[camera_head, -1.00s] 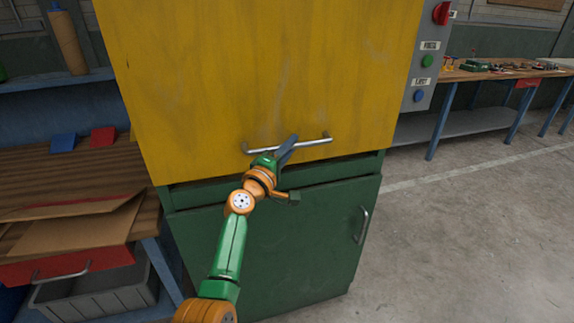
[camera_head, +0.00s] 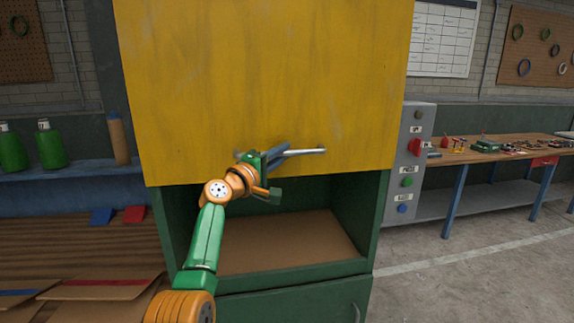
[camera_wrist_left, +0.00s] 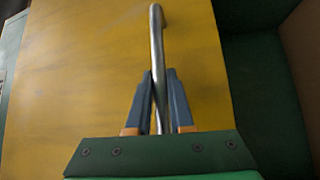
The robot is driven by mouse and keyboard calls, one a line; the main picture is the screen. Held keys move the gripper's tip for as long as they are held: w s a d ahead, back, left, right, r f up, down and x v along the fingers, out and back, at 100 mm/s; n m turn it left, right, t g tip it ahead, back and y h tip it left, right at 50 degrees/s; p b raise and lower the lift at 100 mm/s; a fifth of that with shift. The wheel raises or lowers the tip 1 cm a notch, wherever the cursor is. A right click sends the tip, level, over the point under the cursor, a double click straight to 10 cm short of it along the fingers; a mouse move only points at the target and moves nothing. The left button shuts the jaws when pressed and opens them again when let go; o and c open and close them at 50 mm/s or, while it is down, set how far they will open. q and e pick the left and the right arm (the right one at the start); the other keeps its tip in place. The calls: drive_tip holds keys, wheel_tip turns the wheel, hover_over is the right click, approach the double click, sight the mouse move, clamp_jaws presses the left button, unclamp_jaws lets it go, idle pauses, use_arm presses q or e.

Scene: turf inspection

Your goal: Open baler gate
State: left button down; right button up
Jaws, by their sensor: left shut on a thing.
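The yellow baler gate (camera_head: 265,80) is raised above the green baler body (camera_head: 300,285). An open gap shows below its lower edge, with a brown cardboard-like surface (camera_head: 285,242) inside. A silver bar handle (camera_head: 308,151) runs across the gate near its lower edge. My left gripper (camera_head: 278,154) is shut on this handle. In the left wrist view the two blue-grey fingers (camera_wrist_left: 161,98) stand on either side of the bar (camera_wrist_left: 157,45), against the yellow gate (camera_wrist_left: 95,65). My right gripper is not in view.
A grey control box (camera_head: 408,165) with a red knob and buttons stands right of the baler. A workbench (camera_head: 500,150) with small parts is further right. At left, a shelf (camera_head: 70,172) holds green bottles (camera_head: 50,146). Bare floor (camera_head: 460,275) lies at the front right.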

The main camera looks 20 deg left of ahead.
use_arm(q)
drive_tip(key=shift+r+p, duration=0.65)
drive_tip(key=shift+r, duration=0.85)
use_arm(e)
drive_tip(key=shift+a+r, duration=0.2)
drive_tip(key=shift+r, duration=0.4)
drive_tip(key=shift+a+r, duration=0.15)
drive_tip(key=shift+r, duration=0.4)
use_arm(q)
drive_tip(key=c, duration=0.8)
unclamp_jaws()
drive_tip(key=shift+d, duration=0.1)
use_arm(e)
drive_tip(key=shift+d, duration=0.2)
use_arm(q)
drive_tip(key=shift+s+a+f+b, duration=0.2)
drive_tip(key=shift+s+f+b, duration=0.05)
drive_tip(key=shift+s+b, duration=0.3)
drive_tip(key=b+v, duration=0.3)
drive_tip(key=v, duration=0.3)
drive_tip(key=shift+r+b, duration=0.15)
drive_tip(key=shift+b, duration=0.2)
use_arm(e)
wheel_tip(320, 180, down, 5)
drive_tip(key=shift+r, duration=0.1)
